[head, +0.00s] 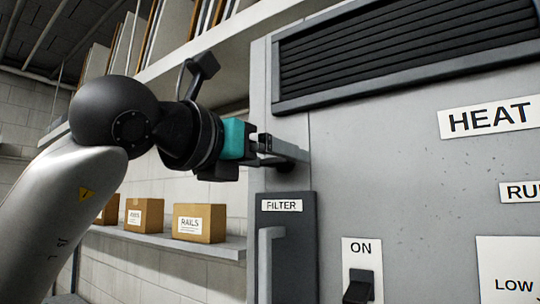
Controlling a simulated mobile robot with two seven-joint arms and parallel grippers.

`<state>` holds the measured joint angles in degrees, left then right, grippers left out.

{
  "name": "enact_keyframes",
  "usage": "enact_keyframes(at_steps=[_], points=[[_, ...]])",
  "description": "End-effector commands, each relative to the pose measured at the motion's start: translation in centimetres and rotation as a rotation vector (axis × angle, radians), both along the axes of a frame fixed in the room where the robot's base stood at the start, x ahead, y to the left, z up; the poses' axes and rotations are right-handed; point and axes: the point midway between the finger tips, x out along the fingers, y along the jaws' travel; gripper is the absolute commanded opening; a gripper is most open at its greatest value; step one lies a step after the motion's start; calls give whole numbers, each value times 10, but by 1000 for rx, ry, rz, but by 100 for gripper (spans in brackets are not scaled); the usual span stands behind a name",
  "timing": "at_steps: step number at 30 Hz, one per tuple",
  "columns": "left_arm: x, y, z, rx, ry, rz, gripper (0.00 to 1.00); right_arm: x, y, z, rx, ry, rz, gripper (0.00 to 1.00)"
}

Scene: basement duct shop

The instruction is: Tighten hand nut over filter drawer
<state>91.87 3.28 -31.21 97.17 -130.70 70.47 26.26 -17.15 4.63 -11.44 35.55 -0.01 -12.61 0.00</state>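The filter drawer (296,240) is a dark grey panel with a white FILTER label and an upright light grey handle. It sits at the lower left of the grey cabinet's front. My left gripper (284,150) reaches in from the left. Its fingertips are at the cabinet's left edge, just above the drawer. My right gripper is not in view.
The grey cabinet (400,165) fills the right side, with a dark louvred grille (400,55) on top and an ON switch (359,287) low down. Behind my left arm, a shelf (165,242) carries cardboard boxes, one marked RAILS (199,223).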

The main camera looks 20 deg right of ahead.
Motion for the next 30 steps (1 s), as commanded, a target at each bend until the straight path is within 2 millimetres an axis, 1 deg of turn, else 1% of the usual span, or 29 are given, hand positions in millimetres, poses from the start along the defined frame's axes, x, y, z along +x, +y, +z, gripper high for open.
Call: enact_keyframes(at_steps=[1,2,21,30], points=[[0,0,0,0,0,0,84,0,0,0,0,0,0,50],[0,0,0,0,0,0,80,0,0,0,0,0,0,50],[0,1,1,0,0,0,9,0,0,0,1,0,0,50],[0,1,0,24,-33,2,9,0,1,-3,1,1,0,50]])
